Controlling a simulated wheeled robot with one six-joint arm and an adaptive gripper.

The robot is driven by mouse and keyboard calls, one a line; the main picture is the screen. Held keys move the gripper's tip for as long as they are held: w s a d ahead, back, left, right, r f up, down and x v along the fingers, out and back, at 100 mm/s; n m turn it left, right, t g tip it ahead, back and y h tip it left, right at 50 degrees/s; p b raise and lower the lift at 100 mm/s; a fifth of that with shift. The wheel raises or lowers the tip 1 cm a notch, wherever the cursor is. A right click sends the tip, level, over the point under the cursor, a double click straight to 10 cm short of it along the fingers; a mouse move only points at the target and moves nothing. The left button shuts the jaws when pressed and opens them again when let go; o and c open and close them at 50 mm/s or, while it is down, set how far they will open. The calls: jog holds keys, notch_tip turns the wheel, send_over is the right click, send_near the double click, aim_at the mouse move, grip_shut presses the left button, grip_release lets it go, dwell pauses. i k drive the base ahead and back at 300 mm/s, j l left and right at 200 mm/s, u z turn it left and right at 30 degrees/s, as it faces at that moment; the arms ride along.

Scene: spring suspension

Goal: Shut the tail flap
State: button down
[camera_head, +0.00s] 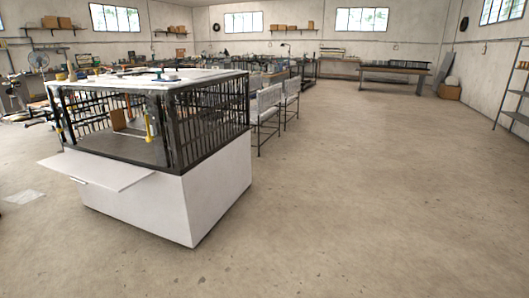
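The tail flap (97,170) appears as a flat white panel that sticks out level from the near left side of a white box-like body (186,205). It is open, and a small light handle-like strip shows at its front edge. Above the body is a black barred cage (210,118) with a pale top (140,79). The cage's front is open above the flap, with a yellow upright part (149,127) and a brown block (119,119) inside. My gripper is not in view.
Wide bare concrete floor (350,190) lies to the right and in front. Pale racks (268,104) stand behind the body. A wooden bench (394,75) is at the back, and metal shelving (515,90) is at the right edge. A flat pale sheet (24,197) lies on the floor at left.

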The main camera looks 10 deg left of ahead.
aim_at(82, 167)
jog(key=i+u, duration=0.25)
jog(key=u, duration=0.15)
jog(key=i+u, duration=0.25)
jog(key=u, duration=0.15)
jog(key=i+u, duration=0.25)
jog(key=u, duration=0.15)
jog(key=i+j+u, duration=0.1)
jog(key=u, duration=0.3)
jog(key=i+u, duration=0.35)
jog(key=i+l+u, duration=0.1)
jog(key=u, duration=0.3)
jog(key=i+j, duration=0.1)
jog(key=i, duration=0.85)
jog(key=i+j+z, duration=0.4)
jog(key=i+j, duration=0.2)
jog(key=i+j+z, duration=0.45)
jog(key=i+j, duration=0.25)
jog(key=j, duration=0.2)
